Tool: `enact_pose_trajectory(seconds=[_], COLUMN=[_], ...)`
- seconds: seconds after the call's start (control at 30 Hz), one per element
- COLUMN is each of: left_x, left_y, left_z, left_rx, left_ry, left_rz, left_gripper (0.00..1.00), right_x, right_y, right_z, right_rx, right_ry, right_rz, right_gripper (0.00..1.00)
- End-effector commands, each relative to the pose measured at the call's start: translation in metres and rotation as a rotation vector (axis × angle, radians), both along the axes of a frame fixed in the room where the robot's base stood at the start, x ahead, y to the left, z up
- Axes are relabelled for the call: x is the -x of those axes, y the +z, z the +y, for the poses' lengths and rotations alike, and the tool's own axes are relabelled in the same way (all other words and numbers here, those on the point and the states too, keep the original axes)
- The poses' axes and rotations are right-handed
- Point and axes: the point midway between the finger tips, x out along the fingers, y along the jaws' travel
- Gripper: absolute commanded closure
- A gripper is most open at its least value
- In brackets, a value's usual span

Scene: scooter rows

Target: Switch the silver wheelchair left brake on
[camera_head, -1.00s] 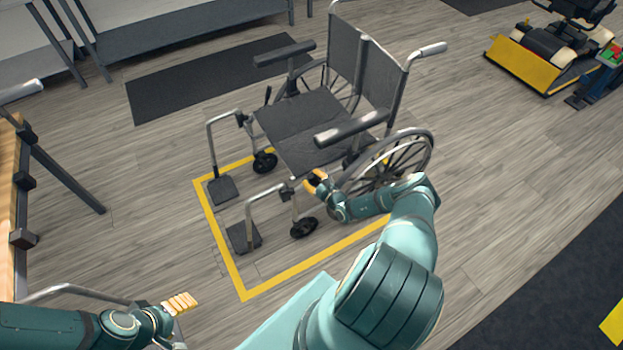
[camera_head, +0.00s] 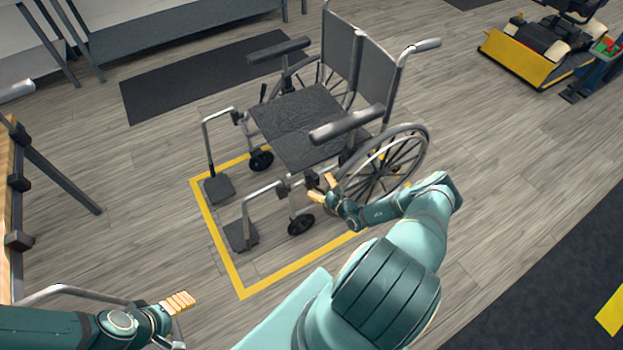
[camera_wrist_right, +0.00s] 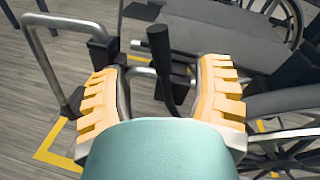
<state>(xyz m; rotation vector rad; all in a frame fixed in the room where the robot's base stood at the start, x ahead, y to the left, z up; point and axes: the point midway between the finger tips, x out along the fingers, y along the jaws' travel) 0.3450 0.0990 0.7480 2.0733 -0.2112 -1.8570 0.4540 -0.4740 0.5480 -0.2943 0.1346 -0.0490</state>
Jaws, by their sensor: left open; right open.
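The silver wheelchair (camera_head: 310,120) stands with its footrests toward the left, its left side nearest me. Its left brake lever is a black upright handle (camera_wrist_right: 160,62) in the right wrist view, beside the frame tubing. My right gripper (camera_head: 324,188) is open at the near front of the seat, by the left large wheel (camera_head: 405,160). In the right wrist view its fingers (camera_wrist_right: 162,88) stand on either side of the lever, with a gap to each. My left gripper (camera_head: 180,302) is at the lower left, away from the wheelchair and empty.
Yellow floor tape (camera_head: 243,280) marks a box around the wheelchair front. A dark mat (camera_head: 190,85) and grey shelving (camera_head: 180,30) lie behind. A yellow-fronted scooter (camera_head: 520,60) stands at the upper right. A wooden-topped bench (camera_head: 6,200) is at the left edge.

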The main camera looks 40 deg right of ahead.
Motion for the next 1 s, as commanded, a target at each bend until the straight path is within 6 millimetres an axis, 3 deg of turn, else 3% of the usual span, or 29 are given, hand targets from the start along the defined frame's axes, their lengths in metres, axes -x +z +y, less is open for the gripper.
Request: enact_pose_trajectory(seconds=[0.1, 0.33, 1.0], left_x=[0.0, 0.0, 0.0], left_y=[0.0, 0.0, 0.0], left_z=[0.0, 0.0, 0.0], left_rx=[0.0, 0.0, 0.0], left_ry=[0.0, 0.0, 0.0], left_rz=[0.0, 0.0, 0.0], left_gripper=[0.34, 0.34, 0.34], right_x=[0.023, 0.049, 0.053], right_y=[0.003, 0.006, 0.007], right_z=[0.001, 0.003, 0.004], right_rx=[-0.001, 0.0, 0.0], right_ry=[-0.002, 0.0, 0.0], right_rz=[0.003, 0.001, 0.0], right_gripper=[0.36, 0.36, 0.36])
